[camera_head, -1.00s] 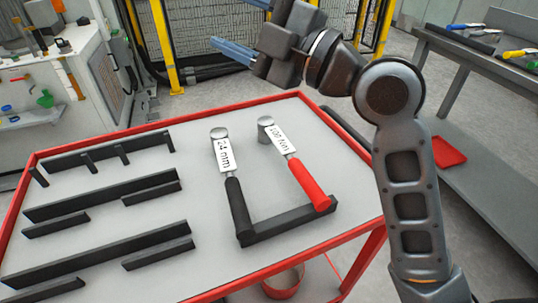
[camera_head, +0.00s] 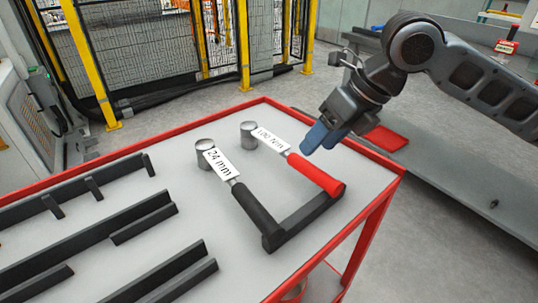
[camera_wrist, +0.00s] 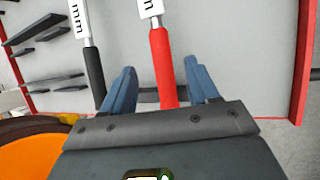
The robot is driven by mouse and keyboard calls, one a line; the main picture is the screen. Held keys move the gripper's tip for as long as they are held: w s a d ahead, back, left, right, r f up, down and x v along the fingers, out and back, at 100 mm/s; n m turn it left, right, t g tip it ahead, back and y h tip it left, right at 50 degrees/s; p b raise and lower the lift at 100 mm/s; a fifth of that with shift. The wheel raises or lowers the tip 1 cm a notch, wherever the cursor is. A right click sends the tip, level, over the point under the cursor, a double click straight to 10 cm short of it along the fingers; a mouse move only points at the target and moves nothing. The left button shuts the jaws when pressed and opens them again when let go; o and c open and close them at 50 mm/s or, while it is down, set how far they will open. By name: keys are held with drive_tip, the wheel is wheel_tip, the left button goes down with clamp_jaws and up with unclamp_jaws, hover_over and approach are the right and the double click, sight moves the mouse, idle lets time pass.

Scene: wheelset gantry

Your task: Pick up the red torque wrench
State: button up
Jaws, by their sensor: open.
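The red torque wrench (camera_head: 316,174) lies on the red-edged table with a white "100 Nm" label, its round head on the table and its red handle end on a black rest (camera_head: 307,222). A black-handled wrench (camera_head: 255,205) labelled "24 mm" lies to its left on the same rest. My gripper (camera_head: 318,137) is open, its blue fingers above and beside the red handle in the head view. In the wrist view the red handle (camera_wrist: 162,67) runs between the two fingers (camera_wrist: 161,86), apart from both. The handle's near end is hidden by my gripper's body.
The table (camera_head: 382,163) has a raised red rim. Black rails and dividers (camera_head: 95,232) fill its left side. A grey bench (camera_head: 440,185) with a red tray (camera_head: 385,138) stands to the right. Yellow posts and mesh fencing (camera_head: 165,50) are behind.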

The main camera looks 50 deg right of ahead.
sight(307, 162)
drive_tip(key=shift+s+p+x, duration=0.15)
drive_tip(key=shift+x, duration=1.8)
drive_tip(key=shift+s+p+x, duration=0.15)
drive_tip(key=shift+s+x, duration=0.05)
drive_tip(key=shift+x, duration=1.75)
drive_tip(key=shift+f, duration=0.15)
clamp_jaws()
